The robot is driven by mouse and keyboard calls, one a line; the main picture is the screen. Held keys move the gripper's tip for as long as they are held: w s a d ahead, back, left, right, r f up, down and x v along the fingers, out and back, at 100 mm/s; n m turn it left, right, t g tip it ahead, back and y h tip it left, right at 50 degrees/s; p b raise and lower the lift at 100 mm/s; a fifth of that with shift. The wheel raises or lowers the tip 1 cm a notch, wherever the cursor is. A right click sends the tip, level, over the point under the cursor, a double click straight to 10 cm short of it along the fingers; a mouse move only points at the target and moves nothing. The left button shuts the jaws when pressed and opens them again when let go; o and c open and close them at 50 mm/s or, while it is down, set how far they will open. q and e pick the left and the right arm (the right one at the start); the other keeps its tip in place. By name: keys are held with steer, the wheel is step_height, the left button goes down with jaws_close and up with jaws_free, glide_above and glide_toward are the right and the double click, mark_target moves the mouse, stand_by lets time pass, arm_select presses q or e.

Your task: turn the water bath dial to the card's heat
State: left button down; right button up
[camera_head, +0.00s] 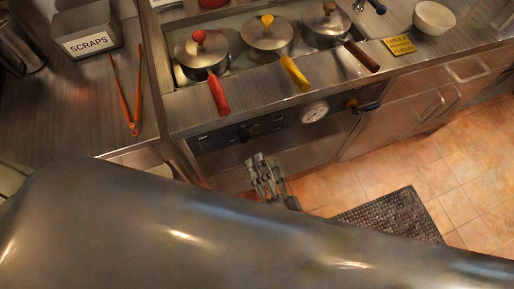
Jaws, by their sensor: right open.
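The water bath (176,75) is sunk in the steel counter and holds three lidded pots. Its dark front panel (215,142) carries a dark knob (245,134), which seems to be the dial; its setting is too small to read. A round white gauge (315,111) sits to the right on the panel. A yellow card (399,45) lies on the counter right of the pots; its small lettering is not clear. My right gripper (262,168) is open and empty, just below the panel and apart from the knob. My left gripper is not in view.
The pots have a red handle (218,96), a yellow handle (295,73) and a brown handle (361,56) reaching over the counter edge. Orange tongs (124,95) and a scraps bin (88,29) are at left.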

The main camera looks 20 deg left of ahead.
steer(key=v, duration=0.3)
steer(key=shift+s+d, duration=0.25)
steer(key=shift+s, duration=0.05)
stand_by(0.3)
steer(key=s+d+f+n+g+h, duration=0.15)
steer(key=d+f, duration=0.35)
steer(key=f, duration=0.5)
steer(key=s+d+f+n+g+h, duration=0.1)
steer(key=d+f+n+g+h, duration=0.3)
steer(key=f, duration=0.7)
steer(key=s+d+f+g+h, duration=0.1)
steer(key=s+d+f+g, duration=0.1)
steer(key=d+f, duration=0.6)
steer(key=s+d+f+n+g+h, duration=0.1)
steer(key=s+d+f+g, duration=0.2)
steer(key=s+d+f, duration=0.2)
steer(key=s+d+f+n+g+h, duration=0.1)
steer(key=s+d+f+g+h, duration=0.1)
steer(key=s+d+f, duration=0.3)
steer(key=s+f+g, duration=0.1)
steer(key=s+f, duration=0.3)
steer(key=s, duration=0.3)
steer(key=shift+s+f, duration=0.25)
steer(key=shift+s, duration=0.05)
